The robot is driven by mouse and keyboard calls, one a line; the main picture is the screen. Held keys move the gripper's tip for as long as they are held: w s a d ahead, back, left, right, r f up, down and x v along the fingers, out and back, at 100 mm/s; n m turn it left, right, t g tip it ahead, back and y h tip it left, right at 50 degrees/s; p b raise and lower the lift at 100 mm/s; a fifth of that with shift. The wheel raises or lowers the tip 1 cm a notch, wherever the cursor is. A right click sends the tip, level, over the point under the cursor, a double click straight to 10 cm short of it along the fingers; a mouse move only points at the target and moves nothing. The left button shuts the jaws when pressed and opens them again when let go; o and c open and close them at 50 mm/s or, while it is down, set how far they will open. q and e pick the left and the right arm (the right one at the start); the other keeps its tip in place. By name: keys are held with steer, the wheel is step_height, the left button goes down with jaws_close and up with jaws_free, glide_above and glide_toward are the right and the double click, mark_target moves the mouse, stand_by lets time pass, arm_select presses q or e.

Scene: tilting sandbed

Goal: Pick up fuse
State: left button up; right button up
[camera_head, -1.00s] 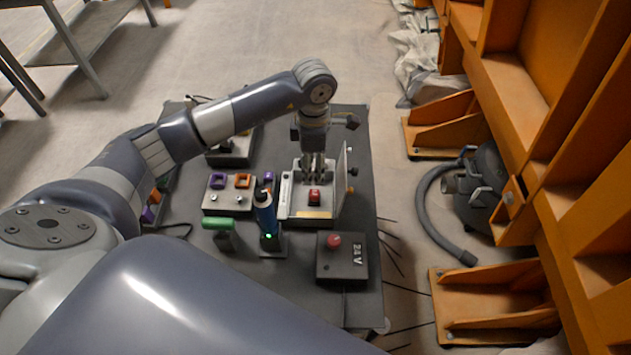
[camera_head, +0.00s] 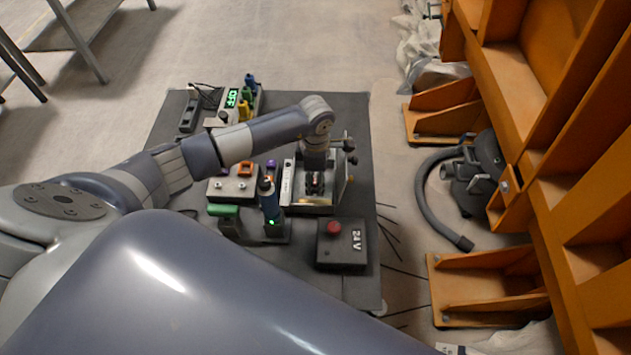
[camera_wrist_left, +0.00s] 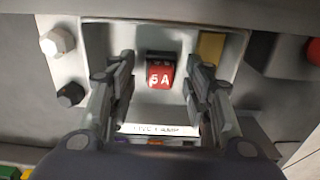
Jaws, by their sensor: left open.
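The fuse (camera_wrist_left: 160,74) is a small red block marked "5A", seated in a light open-fronted box (camera_wrist_left: 102,45) in the left wrist view. My left gripper (camera_wrist_left: 160,103) is open, with one finger on either side of the fuse in that view and clear space between each finger and it. In the head view my left gripper (camera_head: 315,187) points down over the box (camera_head: 302,208) on the dark table, and it hides most of the fuse. My right gripper is not in view.
A black box marked "24V" (camera_head: 352,247) with a red button stands in front of the fuse box. A blue screwdriver-like tool (camera_head: 269,197) stands upright to its left. An open lid (camera_head: 346,182) rises on the right. Orange steelwork (camera_head: 540,90) stands beyond the table's right.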

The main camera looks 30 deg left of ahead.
arm_select(q)
jaws_close()
steer(key=shift+r, duration=0.15)
